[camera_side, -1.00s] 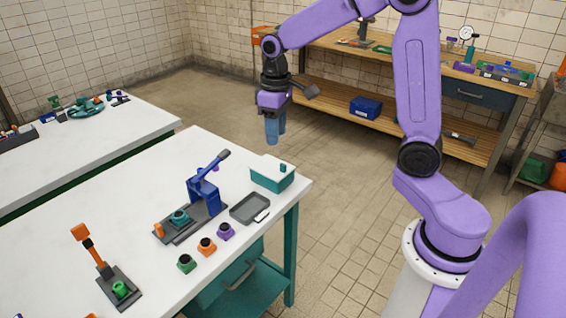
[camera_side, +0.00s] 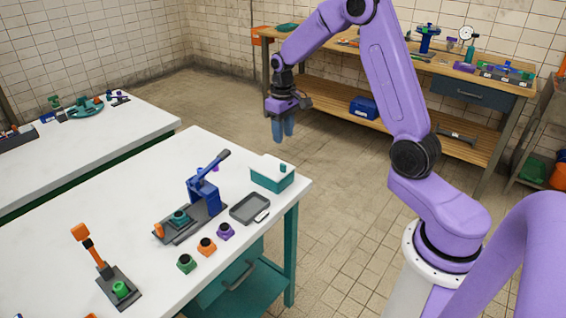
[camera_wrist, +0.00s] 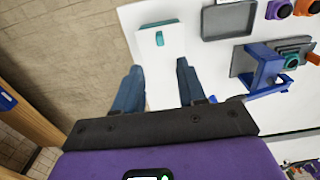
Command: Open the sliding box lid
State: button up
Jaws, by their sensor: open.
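The sliding box (camera_side: 270,178) is teal with a white lid (camera_side: 264,164) and stands at the right end of the white table. A small teal handle (camera_side: 283,168) stands up near one end of the lid. My gripper (camera_side: 284,130) hangs above and behind the box in the side view, apart from it, with fingers pointing down. In the wrist view the white lid (camera_wrist: 161,85) lies between the two blue fingers of my open gripper (camera_wrist: 154,75), some way beyond them. The handle (camera_wrist: 159,38) shows past the fingertips. The near end of the lid is hidden by my gripper.
A grey tray (camera_side: 250,208) lies close to the box. A blue lever press (camera_side: 204,192) stands left of it. Purple (camera_side: 226,231), orange (camera_side: 207,246) and green (camera_side: 187,263) pieces sit near the table's front edge. A wooden workbench (camera_side: 440,80) stands behind.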

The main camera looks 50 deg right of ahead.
aim_at(282, 164)
notch_tip(282, 164, down, 11)
jog(key=shift+f, duration=0.15)
dwell(0.4)
jog(key=shift+w, duration=0.1)
grip_shut()
